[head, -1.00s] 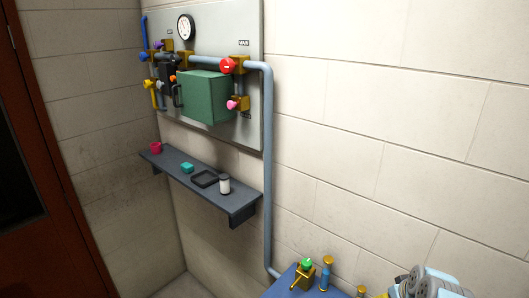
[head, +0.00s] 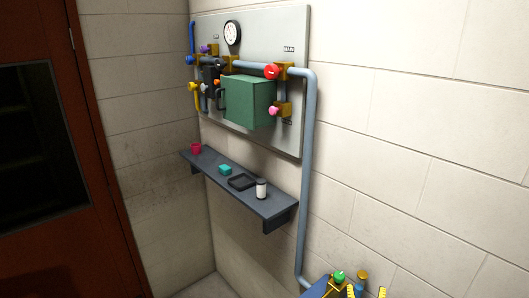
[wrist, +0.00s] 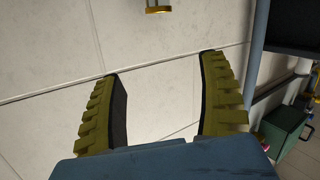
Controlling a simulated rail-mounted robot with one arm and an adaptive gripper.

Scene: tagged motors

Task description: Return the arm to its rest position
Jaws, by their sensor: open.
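My gripper (wrist: 161,68) is open and empty in the wrist view, its two yellow ribbed fingers apart with pale wall tiles behind them. In the head view the yellow tips of my gripper (head: 367,291) show at the bottom edge, right of centre. The rest of my arm is out of the head view.
A grey wall panel (head: 290,40) carries a gauge (head: 232,33), valves and a green box (head: 247,101). Below it a shelf (head: 272,208) holds a red cup, a teal block, a black tray and a white jar (head: 261,188). A pipe (head: 307,180) runs down beside them.

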